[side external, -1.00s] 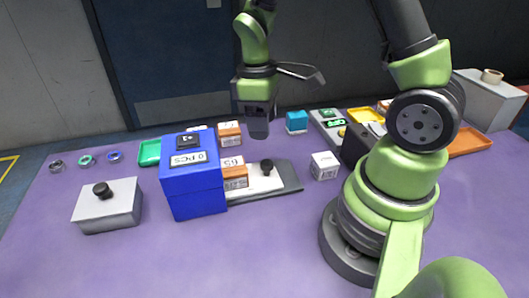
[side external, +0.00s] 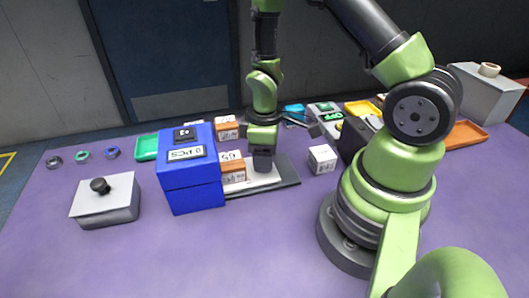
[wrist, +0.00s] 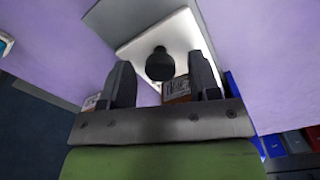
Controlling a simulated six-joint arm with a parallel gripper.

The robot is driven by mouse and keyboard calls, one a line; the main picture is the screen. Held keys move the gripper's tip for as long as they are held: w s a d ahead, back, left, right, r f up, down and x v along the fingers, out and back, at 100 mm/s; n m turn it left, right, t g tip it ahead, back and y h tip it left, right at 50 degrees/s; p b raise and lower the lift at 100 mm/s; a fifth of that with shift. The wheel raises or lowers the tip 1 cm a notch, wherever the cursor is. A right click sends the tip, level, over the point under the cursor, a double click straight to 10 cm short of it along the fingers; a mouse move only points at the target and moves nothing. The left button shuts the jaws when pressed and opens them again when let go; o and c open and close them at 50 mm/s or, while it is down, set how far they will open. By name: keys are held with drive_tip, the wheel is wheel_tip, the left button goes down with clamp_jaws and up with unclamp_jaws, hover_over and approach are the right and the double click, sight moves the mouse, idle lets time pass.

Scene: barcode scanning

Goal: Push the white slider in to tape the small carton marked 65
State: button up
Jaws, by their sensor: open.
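The white slider (side external: 262,179) lies on a dark grey base right of the blue box; its black knob (wrist: 160,64) shows in the wrist view. The small carton marked 65 (side external: 232,168) is white and orange and stands between the slider and the blue box (side external: 191,183). In the wrist view part of the carton (wrist: 177,89) shows behind the fingers. My gripper (side external: 262,164) points down over the slider, hiding the knob in the side view. Its two fingers are open and apart, one on each side of the knob in the wrist view; contact cannot be told.
A grey box with a black knob (side external: 106,201) stands left of the blue box. A small white carton (side external: 322,159) stands right of the slider's base. Another orange and white carton (side external: 227,128) is behind the blue box. The front of the purple table is clear.

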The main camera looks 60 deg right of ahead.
sight(249, 170)
drive_tip(key=shift+f, duration=0.1)
clamp_jaws()
drive_tip(key=shift+w+a, duration=1.25)
unclamp_jaws()
wheel_tip(249, 170, up, 10)
